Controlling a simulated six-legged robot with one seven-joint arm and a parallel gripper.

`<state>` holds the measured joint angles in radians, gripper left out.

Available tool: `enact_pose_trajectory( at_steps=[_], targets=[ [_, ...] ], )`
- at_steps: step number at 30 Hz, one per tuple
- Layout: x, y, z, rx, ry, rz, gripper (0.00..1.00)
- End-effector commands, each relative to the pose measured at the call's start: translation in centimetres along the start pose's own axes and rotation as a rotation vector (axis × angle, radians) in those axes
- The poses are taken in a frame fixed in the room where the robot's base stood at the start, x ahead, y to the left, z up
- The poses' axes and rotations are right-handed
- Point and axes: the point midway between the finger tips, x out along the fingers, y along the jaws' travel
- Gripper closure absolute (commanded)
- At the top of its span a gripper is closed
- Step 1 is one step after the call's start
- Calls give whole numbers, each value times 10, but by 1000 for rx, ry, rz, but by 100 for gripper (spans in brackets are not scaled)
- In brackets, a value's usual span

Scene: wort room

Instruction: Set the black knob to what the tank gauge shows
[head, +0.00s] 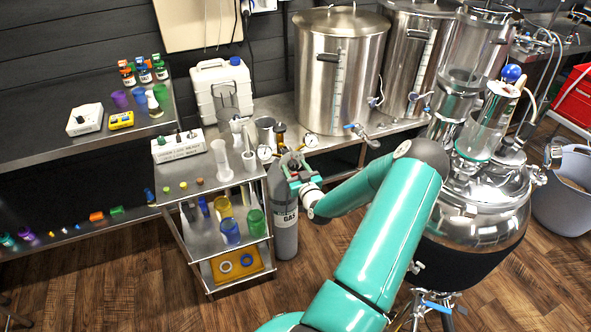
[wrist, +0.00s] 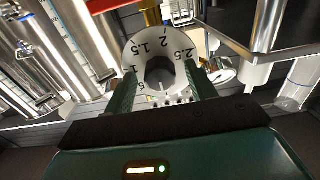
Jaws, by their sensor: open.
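In the wrist view a pale dial plate (wrist: 145,48) carries the numbers 1, 1.5, 2 and 2.5. The black knob (wrist: 160,72) sits at its middle. My gripper (wrist: 160,88) is open, with one green finger on each side of the knob. I cannot tell whether either finger touches it. In the head view my gripper (head: 296,172) is at the top of the grey gas cylinder (head: 285,222), and the knob is hidden there. Two small round gauges, left (head: 264,153) and right (head: 310,141), flank the gripper. Their readings are too small to make out.
A steel trolley (head: 240,180) with bottles and cups stands left of the cylinder. Large steel pots (head: 335,75) stand on the bench behind. A big steel vessel (head: 490,210) is to the right. The wooden floor (head: 150,290) at the front left is clear.

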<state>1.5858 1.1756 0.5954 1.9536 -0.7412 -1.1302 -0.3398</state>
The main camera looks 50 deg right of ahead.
Motion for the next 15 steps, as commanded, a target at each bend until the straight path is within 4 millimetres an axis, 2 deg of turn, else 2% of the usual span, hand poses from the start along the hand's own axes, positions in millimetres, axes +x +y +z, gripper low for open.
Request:
enact_pose_trajectory(
  at_steps=[2, 6, 9, 15],
  targets=[
    [0, 0, 0, 0, 0, 0, 46],
    [0, 0, 0, 0, 0, 0, 73],
    [0, 0, 0, 0, 0, 0, 89],
    [-1, 0, 0, 8, 0, 0, 89]
  ],
)
